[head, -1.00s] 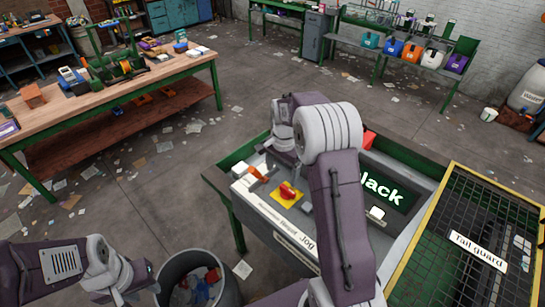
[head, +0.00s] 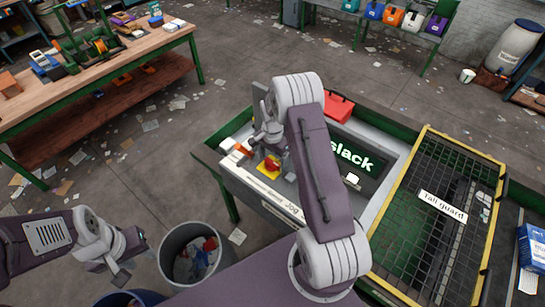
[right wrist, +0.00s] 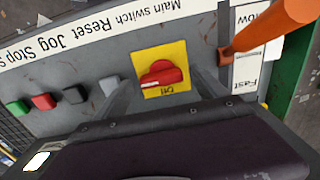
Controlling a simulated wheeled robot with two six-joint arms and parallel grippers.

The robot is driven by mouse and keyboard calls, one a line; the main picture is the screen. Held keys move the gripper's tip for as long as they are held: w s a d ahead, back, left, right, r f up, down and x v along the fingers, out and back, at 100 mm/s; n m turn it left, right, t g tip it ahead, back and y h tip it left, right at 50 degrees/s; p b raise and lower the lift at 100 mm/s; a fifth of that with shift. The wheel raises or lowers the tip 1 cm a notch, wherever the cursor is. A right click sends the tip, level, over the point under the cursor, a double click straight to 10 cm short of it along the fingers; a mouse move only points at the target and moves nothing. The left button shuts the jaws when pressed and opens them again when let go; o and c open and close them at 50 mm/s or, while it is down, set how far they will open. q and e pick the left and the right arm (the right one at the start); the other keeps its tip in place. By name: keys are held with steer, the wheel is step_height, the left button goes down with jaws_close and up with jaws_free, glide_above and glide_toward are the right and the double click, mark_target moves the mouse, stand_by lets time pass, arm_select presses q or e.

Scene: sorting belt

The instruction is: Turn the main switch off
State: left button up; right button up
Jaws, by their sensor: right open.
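The main switch is a red rotary knob (right wrist: 162,74) on a yellow plate (right wrist: 180,52), with an "Off" label on the plate's near edge. Its grip bar lies roughly across the right wrist picture, with a pale mark at the left end. The knob also shows in the head view (head: 271,165). My right gripper (right wrist: 161,80) is open, its fingers reaching toward the plate on either side of the knob, with gaps visible. I cannot tell whether they touch. My left gripper (head: 122,264) hangs at the lower left, away from the panel; its jaws are unclear.
The panel carries green (right wrist: 17,106), red (right wrist: 43,102), black (right wrist: 75,95) and grey (right wrist: 109,86) buttons left of the switch. An orange lever (right wrist: 265,28) stands close at its right. A screen (head: 350,160), a yellow-framed tail guard (head: 440,205) and a bin (head: 190,237) are nearby.

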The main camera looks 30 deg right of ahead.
steer(key=shift+s+f, duration=0.1)
steer(key=shift+f, duration=0.2)
steer(key=shift+w+f, duration=0.1)
steer(key=shift+w, duration=0.2)
steer(key=shift+c, duration=1)
steer(key=c, duration=1.2)
steer(key=shift+o, duration=0.2)
